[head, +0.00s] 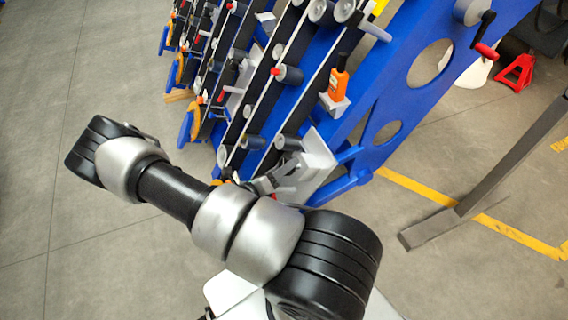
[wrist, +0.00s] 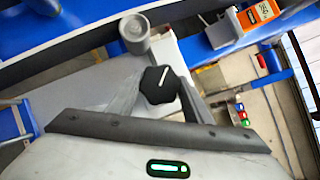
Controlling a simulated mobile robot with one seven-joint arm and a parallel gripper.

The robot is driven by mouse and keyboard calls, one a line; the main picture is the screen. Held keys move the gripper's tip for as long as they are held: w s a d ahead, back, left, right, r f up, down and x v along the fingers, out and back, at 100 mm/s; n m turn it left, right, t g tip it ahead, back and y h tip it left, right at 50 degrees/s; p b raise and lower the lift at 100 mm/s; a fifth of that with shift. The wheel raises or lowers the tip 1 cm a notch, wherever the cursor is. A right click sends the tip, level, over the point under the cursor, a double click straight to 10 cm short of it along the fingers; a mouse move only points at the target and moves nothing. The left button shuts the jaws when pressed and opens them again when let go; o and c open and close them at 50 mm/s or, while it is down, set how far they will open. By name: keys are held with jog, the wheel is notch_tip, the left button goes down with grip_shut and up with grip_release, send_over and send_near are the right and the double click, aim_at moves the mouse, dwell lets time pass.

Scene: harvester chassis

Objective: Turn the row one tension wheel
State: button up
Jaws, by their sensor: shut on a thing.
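The tension wheel shows in the wrist view as a black faceted knob (wrist: 158,86) with a white line on its face. The line leans slightly off upright in the picture. My gripper (wrist: 160,80) has one finger on each side of the knob and is shut on it. In the head view my gripper (head: 268,184) reaches the low front end of the blue chassis, beside a grey-white bracket (head: 312,160). The knob cannot be made out there.
A grey roller (wrist: 134,32) stands close beyond the knob. An orange bottle (head: 338,80) sits on a small white shelf (head: 335,104) above. The blue frame (head: 395,85) carries a red-handled crank (head: 486,50).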

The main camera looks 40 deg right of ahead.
jog(key=shift+s+f, duration=0.1)
dwell(0.4)
jog(key=o, duration=1.1)
jog(key=shift+c, duration=0.2)
jog(key=v, duration=1.7)
jog(key=shift+a+r+p, duration=0.2)
jog(key=shift+r+p, duration=0.05)
jog(key=shift+p, duration=0.05)
